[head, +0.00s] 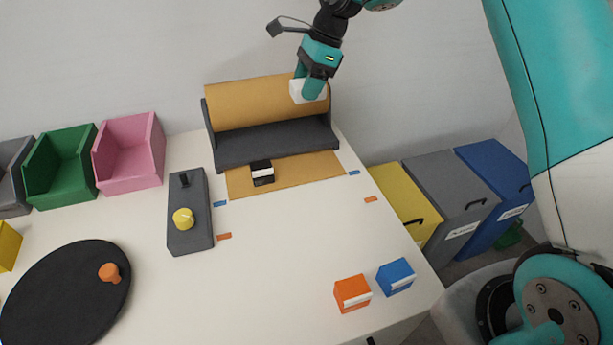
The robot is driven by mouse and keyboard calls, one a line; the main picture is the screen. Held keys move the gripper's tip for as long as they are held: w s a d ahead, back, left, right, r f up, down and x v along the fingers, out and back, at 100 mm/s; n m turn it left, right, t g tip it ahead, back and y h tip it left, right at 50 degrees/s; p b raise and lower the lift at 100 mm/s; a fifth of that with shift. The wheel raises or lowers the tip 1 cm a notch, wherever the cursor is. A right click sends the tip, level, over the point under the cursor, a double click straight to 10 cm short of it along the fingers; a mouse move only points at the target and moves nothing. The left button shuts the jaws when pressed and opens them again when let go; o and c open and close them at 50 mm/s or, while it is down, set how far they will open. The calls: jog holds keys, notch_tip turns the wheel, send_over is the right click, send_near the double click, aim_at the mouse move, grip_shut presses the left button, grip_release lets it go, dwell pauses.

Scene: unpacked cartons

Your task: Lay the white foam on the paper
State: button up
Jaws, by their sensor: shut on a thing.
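My gripper (311,87) is shut on the white foam (297,92), a small white block, and holds it up in front of the right part of the brown paper roll (245,103). The fingers cover part of the foam. The paper (303,169) lies flat on the table as a brown sheet in front of the dark roll holder (275,143). A small black and white block (262,173) sits on the left part of the sheet. The right part of the sheet is bare.
Blue and orange marks lie beside the paper. A dark panel with a yellow knob (183,219) stands left. Orange (350,294) and blue (393,278) blocks sit near the front right. Pink (130,160) and green (60,170) bins stand back left. The table's middle is clear.

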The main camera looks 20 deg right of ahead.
aim_at(303, 171)
notch_tip(303, 171, down, 2)
jog(key=shift+b, duration=0.55)
notch_tip(303, 171, down, 20)
jog(key=shift+r, duration=0.1)
jog(key=shift+d, duration=0.1)
jog(key=o, duration=0.8)
jog(key=shift+o, duration=0.5)
